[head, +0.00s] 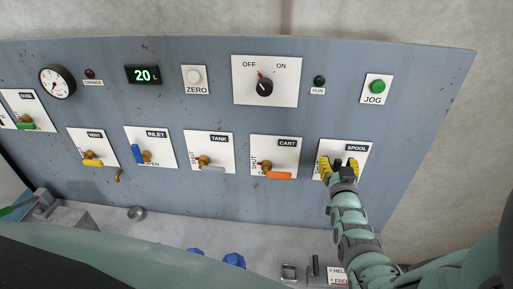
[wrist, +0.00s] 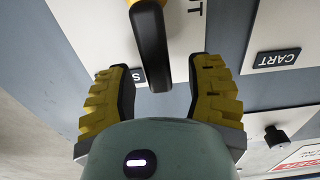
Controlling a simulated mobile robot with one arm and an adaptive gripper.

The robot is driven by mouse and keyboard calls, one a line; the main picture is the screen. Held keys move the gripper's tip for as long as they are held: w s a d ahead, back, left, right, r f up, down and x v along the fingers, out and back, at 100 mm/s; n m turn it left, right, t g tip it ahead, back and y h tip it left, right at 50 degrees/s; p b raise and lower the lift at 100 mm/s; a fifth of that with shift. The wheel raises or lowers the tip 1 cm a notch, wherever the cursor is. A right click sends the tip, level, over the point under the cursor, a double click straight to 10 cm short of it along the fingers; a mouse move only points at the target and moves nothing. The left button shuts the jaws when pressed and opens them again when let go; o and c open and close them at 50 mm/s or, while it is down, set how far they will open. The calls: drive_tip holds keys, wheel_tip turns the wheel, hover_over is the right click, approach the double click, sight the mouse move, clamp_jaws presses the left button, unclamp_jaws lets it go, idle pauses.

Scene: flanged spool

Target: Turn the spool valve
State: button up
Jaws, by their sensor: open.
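The spool valve's white plate (head: 357,149) is at the right end of the lower row in the head view. My gripper (head: 339,166) is in front of it and covers most of the valve there. In the wrist view, a black lever handle (wrist: 153,45) with a yellow end piece reaches down from the top edge. Its lower end is between the yellow fingers of my gripper (wrist: 160,65), with a visible gap on both sides. The gripper is open. Whether the lever is level with the fingers in depth is unclear.
The cart valve (head: 278,170), with an orange handle, is just left of the spool plate. Above are a green JOG button (head: 377,87) and an OFF/ON rotary switch (head: 264,87). Blue knobs (head: 234,260) are on the ledge below. Bare panel lies right of the spool plate.

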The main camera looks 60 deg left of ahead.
drive_tip(key=shift+x, duration=1.1)
drive_tip(key=shift+a+f, duration=0.1)
drive_tip(key=shift+c, duration=0.2)
clamp_jaws()
drive_tip(key=shift+w, duration=0.1)
